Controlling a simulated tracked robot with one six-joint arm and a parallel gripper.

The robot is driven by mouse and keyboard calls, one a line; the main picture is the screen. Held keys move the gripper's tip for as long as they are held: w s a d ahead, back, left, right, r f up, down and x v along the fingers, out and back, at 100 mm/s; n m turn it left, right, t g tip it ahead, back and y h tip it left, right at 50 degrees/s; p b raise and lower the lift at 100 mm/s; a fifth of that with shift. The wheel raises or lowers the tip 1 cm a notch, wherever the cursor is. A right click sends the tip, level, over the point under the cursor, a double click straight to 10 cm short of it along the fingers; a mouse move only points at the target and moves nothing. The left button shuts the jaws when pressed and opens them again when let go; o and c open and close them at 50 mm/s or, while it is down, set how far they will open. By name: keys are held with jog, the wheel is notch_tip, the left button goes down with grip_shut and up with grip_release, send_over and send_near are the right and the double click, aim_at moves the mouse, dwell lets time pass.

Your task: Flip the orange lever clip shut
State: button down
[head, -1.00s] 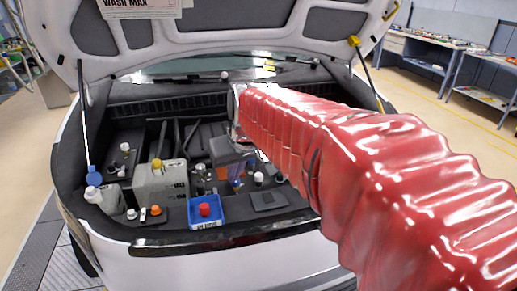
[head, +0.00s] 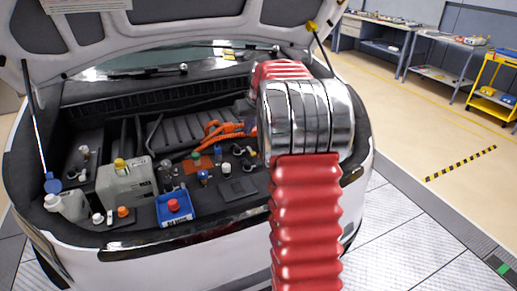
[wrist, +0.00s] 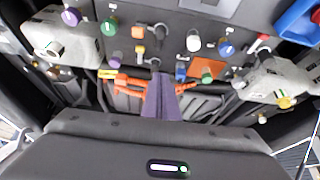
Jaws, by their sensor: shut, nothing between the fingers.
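In the wrist view, orange parts (wrist: 130,84) lie at the left of my gripper, with a small yellow piece beside them. They look like the orange parts (head: 226,131) at the back of the bay in the head view. I cannot tell which piece is the lever clip or how it stands. My gripper (wrist: 161,77) shows as two dark purple fingers, shut together and empty, over the bay. Its tips appear close to the orange parts; contact is not clear.
A grey tank with a yellow cap (head: 127,184), a blue tray (head: 175,211) with a red cap, and several coloured caps crowd the bay. An orange plate (wrist: 207,69) with a green cap lies to the fingers' right. The raised hood (head: 180,22) hangs above.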

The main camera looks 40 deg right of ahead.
jog(key=d+f, duration=0.3)
jog(key=d, duration=0.3)
jog(key=shift+w+d+f, duration=0.15)
jog(key=shift+w+f, duration=0.05)
jog(key=shift+w, duration=0.2)
jog(key=shift+w+d+f, duration=0.1)
jog(key=shift+w+f, duration=0.1)
jog(key=shift+f, duration=2.15)
jog(key=shift+w+f, duration=0.2)
jog(key=shift+f, duration=2.15)
